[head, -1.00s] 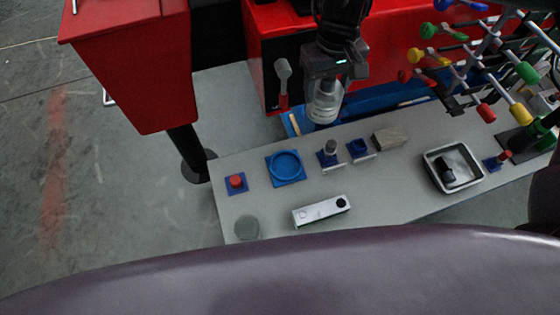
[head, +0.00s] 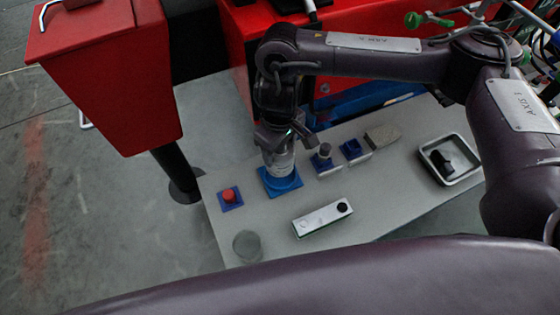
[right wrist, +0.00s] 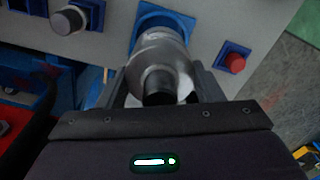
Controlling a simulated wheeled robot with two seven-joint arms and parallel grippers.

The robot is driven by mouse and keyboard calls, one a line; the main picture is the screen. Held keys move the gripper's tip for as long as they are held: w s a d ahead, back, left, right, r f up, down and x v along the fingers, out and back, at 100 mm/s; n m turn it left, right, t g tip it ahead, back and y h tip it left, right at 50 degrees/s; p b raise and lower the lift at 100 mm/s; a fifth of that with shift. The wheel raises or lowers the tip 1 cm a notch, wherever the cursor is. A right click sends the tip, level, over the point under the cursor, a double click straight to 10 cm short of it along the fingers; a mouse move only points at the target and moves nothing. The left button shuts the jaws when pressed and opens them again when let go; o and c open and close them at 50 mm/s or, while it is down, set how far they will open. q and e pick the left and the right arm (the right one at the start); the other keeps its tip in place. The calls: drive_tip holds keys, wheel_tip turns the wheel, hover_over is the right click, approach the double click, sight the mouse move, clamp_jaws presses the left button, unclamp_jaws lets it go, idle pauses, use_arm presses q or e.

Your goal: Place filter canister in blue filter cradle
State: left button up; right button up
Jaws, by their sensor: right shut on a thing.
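The filter canister (head: 280,160) is a silvery cylinder, roughly upright in the head view. My right gripper (head: 278,140) is shut on it from above. The blue filter cradle (head: 293,187) lies on the grey table, directly under the canister in the head view. In the right wrist view the canister (right wrist: 158,58) sits between my right gripper's fingers (right wrist: 160,88), its dark end toward the camera, and covers most of the blue cradle (right wrist: 160,14). I cannot tell whether the canister touches the cradle floor. My left gripper is not in view.
A red button on a blue base (head: 230,196) stands left of the cradle. Right of it are a dark knob on a blue base (head: 323,158), a blue socket (head: 352,149), a stone-like block (head: 382,137) and a metal tray (head: 450,160). A white-topped box (head: 322,218) lies in front.

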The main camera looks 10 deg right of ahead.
wheel_tip(320, 180, down, 2)
drive_tip(key=shift+f, duration=0.1)
wheel_tip(320, 180, down, 3)
drive_tip(key=shift+b, duration=0.65)
drive_tip(key=shift+f, duration=0.35)
drive_tip(key=shift+w+f, duration=0.1)
drive_tip(key=shift+f, duration=0.1)
drive_tip(key=o, duration=1.3)
